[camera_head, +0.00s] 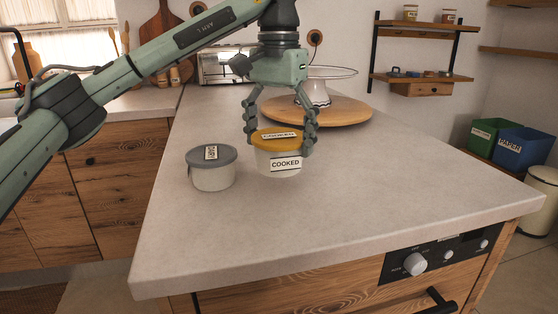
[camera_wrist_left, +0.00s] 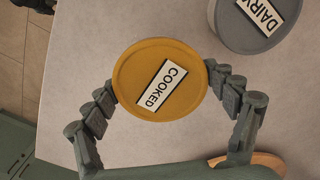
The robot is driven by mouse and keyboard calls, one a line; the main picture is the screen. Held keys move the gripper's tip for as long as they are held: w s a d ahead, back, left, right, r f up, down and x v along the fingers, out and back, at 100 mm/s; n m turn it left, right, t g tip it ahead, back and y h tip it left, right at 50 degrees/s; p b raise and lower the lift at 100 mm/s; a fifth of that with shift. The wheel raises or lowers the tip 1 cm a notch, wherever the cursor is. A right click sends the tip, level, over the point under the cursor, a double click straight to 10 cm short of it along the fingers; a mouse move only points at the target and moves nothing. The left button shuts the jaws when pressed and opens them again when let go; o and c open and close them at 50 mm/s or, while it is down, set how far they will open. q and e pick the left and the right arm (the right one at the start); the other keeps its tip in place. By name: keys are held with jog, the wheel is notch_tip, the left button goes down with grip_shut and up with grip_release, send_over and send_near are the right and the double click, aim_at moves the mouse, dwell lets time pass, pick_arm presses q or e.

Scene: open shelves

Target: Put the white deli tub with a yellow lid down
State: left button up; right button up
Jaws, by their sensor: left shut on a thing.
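The white deli tub with a yellow lid (camera_head: 280,164), labelled COOKED, is upright over the grey countertop (camera_head: 330,210). My left gripper (camera_head: 280,137) comes down from above with its fingers closed on both sides of the tub. In the left wrist view the yellow lid (camera_wrist_left: 158,80) lies between the fingertips. Whether the tub's base touches the counter I cannot tell. My right gripper is not in view.
A white tub with a grey lid (camera_head: 212,168), labelled DAIRY in the left wrist view (camera_wrist_left: 250,20), stands just left of the held tub. Behind are a round wooden board (camera_head: 345,112) and a cake stand (camera_head: 318,92). The front and right counter is clear.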

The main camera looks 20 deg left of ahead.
pick_arm(q)
jog(key=shift+f, duration=0.25)
notch_tip(320, 180, down, 3)
jog(key=shift+f, duration=0.15)
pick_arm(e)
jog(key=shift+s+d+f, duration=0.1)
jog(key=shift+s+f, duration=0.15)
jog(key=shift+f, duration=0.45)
pick_arm(q)
jog(key=shift+f, duration=0.2)
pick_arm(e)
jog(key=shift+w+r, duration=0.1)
pick_arm(q)
jog(key=o, duration=1.1)
jog(key=shift+o, duration=0.9)
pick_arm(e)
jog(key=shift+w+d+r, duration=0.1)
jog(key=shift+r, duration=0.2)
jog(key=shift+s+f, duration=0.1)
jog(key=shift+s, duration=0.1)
